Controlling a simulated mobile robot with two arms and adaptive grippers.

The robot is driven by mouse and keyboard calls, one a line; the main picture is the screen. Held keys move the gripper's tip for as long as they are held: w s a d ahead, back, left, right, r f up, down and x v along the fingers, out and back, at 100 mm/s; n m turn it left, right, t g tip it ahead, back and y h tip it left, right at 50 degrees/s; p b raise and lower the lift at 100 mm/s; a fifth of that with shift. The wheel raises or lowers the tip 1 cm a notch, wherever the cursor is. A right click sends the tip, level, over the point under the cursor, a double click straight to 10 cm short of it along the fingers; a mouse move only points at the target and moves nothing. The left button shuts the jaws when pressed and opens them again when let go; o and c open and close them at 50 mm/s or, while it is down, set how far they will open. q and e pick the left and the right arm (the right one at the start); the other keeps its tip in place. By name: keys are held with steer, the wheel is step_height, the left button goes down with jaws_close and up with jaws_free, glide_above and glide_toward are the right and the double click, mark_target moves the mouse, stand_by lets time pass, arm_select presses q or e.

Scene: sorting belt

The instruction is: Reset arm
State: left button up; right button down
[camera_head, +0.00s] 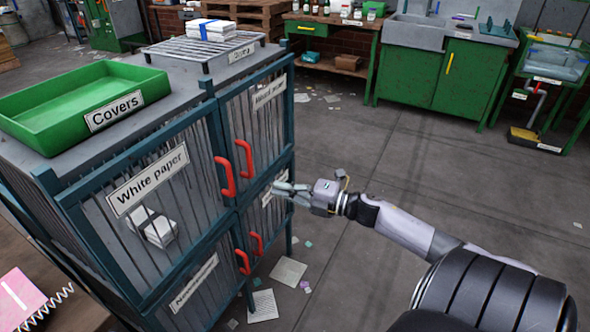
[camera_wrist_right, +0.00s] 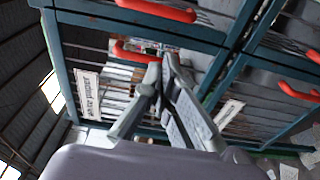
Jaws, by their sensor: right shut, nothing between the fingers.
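My right arm comes in from the lower right of the head view. My right gripper (camera_head: 284,188) is shut and empty, in front of the caged cabinet (camera_head: 215,150) at its right-hand doors and overlapping a door label. I cannot tell whether it touches the door. In the right wrist view the closed fingers of the right gripper (camera_wrist_right: 165,80) point toward the barred doors, with a red handle (camera_wrist_right: 150,54) close by in the picture. My left gripper is not in view.
The cabinet has several red handles (camera_head: 245,160) and labels such as "White paper" (camera_head: 148,180). A green "Covers" tray (camera_head: 125,80) stands on top. A pink notebook (camera_head: 20,298) lies at lower left. Papers (camera_head: 288,270) litter the floor. Open floor lies right of the cabinet.

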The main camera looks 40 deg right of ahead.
steer(key=v, duration=0.3)
steer(key=shift+s, duration=0.15)
steer(key=shift+d, duration=0.1)
